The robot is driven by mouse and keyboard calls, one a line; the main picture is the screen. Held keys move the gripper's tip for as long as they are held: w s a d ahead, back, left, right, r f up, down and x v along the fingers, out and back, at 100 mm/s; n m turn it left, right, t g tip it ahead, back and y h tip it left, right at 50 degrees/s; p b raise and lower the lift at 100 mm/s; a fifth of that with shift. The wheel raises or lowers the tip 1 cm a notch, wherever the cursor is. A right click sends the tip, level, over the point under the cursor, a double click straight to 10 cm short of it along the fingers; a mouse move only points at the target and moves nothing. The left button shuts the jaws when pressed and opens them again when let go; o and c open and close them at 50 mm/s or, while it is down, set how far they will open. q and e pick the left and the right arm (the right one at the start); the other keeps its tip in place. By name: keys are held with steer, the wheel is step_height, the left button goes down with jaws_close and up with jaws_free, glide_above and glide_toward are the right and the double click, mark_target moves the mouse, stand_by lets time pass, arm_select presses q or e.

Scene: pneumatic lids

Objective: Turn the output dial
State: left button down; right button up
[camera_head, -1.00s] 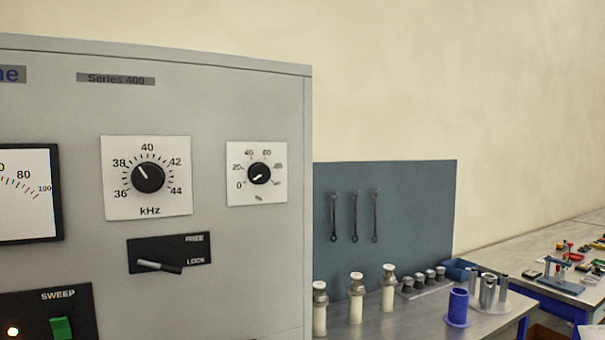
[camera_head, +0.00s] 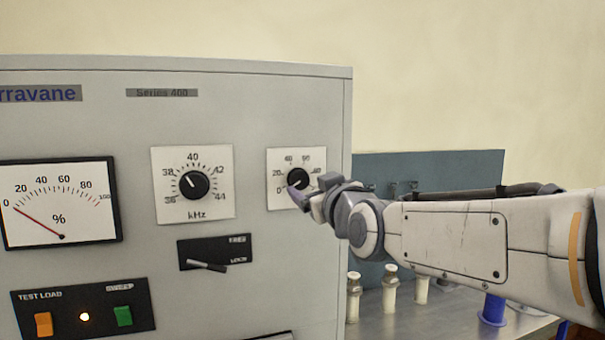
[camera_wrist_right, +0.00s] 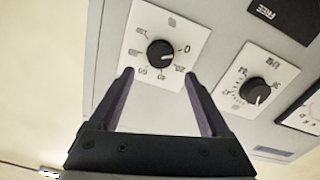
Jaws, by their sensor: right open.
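The output dial (camera_head: 298,178) is a small black knob on a white square plate marked in %, at the right side of the grey cabinet front. Its pointer is near the 0 end. My right gripper (camera_head: 300,194) reaches in from the right and covers the plate's lower right. In the right wrist view the dial knob (camera_wrist_right: 160,53) sits just beyond the two open fingertips (camera_wrist_right: 158,76), between their lines. Nothing is held; contact with the panel cannot be told. My left gripper is out of view.
A larger kHz dial (camera_head: 194,185) sits left of the output dial, with a lever switch (camera_head: 207,265) below it. A % meter (camera_head: 60,203) has its needle near 0. White-bodied cylinders (camera_head: 390,288) stand on the bench below my right arm.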

mark_target(300, 180)
steer(key=p+x, duration=0.2)
steer(key=x, duration=0.4)
steer(key=shift+r+p, duration=0.1)
steer(key=shift+p, duration=0.25)
steer(key=shift+w+a, duration=0.1)
steer(key=shift+w, duration=0.45)
jaws_close()
